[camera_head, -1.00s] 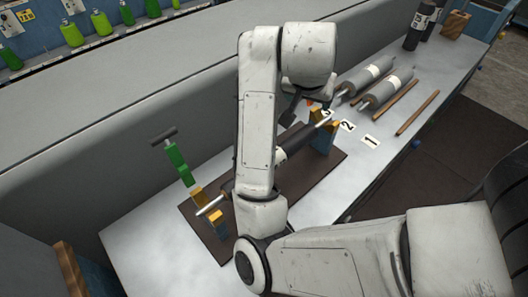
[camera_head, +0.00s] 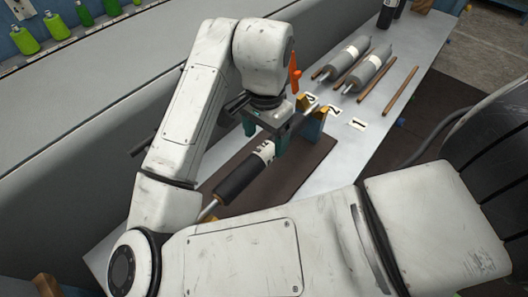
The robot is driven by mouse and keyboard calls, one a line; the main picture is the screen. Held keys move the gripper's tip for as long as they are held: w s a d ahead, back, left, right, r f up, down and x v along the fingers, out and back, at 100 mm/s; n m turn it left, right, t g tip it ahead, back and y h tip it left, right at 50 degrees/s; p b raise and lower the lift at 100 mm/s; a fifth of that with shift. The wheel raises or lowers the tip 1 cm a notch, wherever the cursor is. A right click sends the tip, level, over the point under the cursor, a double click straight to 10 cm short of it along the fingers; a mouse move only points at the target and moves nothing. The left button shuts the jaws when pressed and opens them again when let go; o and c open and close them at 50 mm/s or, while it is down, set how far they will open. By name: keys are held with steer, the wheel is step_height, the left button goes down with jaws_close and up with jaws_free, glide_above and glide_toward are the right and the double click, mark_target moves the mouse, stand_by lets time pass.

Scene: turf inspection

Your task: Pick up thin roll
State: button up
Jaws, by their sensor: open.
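A slim dark roll (camera_head: 241,178) with a white label band and a pale metal shaft lies in a stand on a brown base board (camera_head: 300,172); it looks the thinnest roll here. My gripper (camera_head: 266,143) points down over the roll's far end, close to the label. Its teal fingers are apart, one on each side of the roll's line, and nothing is held. I cannot tell whether they touch the roll. My arm hides the near part of the stand.
Two thicker grey rolls (camera_head: 343,58) (camera_head: 364,74) and wooden rods (camera_head: 401,92) lie further back on the grey table (camera_head: 340,150). The stand's blue and yellow far post (camera_head: 312,122) is close to my gripper. Number cards (camera_head: 357,124) lie beside it. A dark upright roll (camera_head: 388,13) stands behind.

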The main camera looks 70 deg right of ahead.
mark_target(265, 148)
steer(key=shift+w+d+f, duration=0.1)
steer(key=shift+f, duration=1.4)
steer(key=shift+w+d+f, duration=0.1)
steer(key=shift+f, duration=1.4)
jaws_close()
